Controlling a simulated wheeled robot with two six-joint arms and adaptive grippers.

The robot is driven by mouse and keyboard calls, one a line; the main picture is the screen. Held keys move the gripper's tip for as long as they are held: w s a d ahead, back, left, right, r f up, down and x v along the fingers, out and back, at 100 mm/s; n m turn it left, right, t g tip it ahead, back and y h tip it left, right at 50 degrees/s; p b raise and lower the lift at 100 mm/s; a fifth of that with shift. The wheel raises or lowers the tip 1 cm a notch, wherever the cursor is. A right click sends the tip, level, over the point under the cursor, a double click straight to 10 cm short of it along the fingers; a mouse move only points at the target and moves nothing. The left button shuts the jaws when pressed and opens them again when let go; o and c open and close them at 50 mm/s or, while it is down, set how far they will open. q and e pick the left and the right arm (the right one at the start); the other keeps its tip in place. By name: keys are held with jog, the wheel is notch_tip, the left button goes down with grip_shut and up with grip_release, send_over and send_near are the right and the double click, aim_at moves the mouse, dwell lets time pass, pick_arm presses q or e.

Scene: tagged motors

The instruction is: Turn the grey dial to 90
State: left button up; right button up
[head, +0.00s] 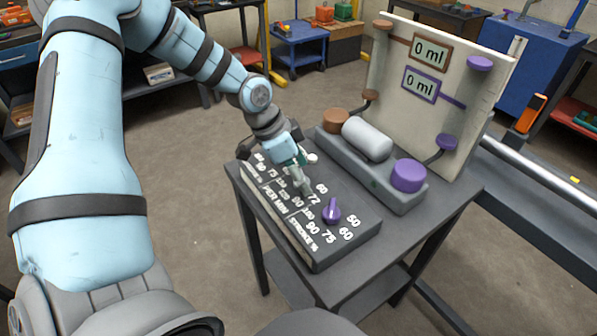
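The dark control box (338,252) on the small table has white numbers and the labels "PER MIN" and "STROKE %" along its front. A purple dial (331,212) stands on its right part, with 50, 60, 75 and 90 around it. My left gripper (302,182) points down over the middle of the box, by the 60 and 72 of the "PER MIN" scale. The grey dial cannot be made out clearly; the gripper covers that area. Whether the fingers are open, or closed on the dial, cannot be told. My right gripper is not in view.
Behind the box, a grey base holds a white cylinder (367,139), a brown cap (336,120) and a purple cap (408,175). A pale upright board (430,120) carries two "0 ml" displays. A metal rail (545,175) runs at the right. Open floor lies left of the table.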

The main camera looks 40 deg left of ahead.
pick_arm(q)
jog(key=c, duration=0.8)
jog(key=m+b, duration=0.1)
jog(key=b, duration=0.1)
jog(key=f+m+b, duration=0.1)
jog(key=b, duration=0.1)
jog(key=shift+w+a+m+g+h, duration=0.1)
jog(key=shift+w+m+g+h, duration=0.15)
jog(key=shift+m+g+h, duration=0.15)
jog(key=shift+c, duration=0.2)
jog(key=shift+s+r+m+b, duration=0.1)
jog(key=shift+r+m+b, duration=0.1)
jog(key=shift+m+b, duration=0.3)
jog(key=shift+s+r+m+g, duration=0.1)
jog(key=shift+r+m+g, duration=0.1)
jog(key=shift+m+g, duration=0.15)
jog(key=shift+r, duration=0.1)
jog(key=o, duration=1.2)
jog(key=shift+h, duration=0.3)
jog(key=shift+c, duration=0.2)
jog(key=shift+r, duration=0.1)
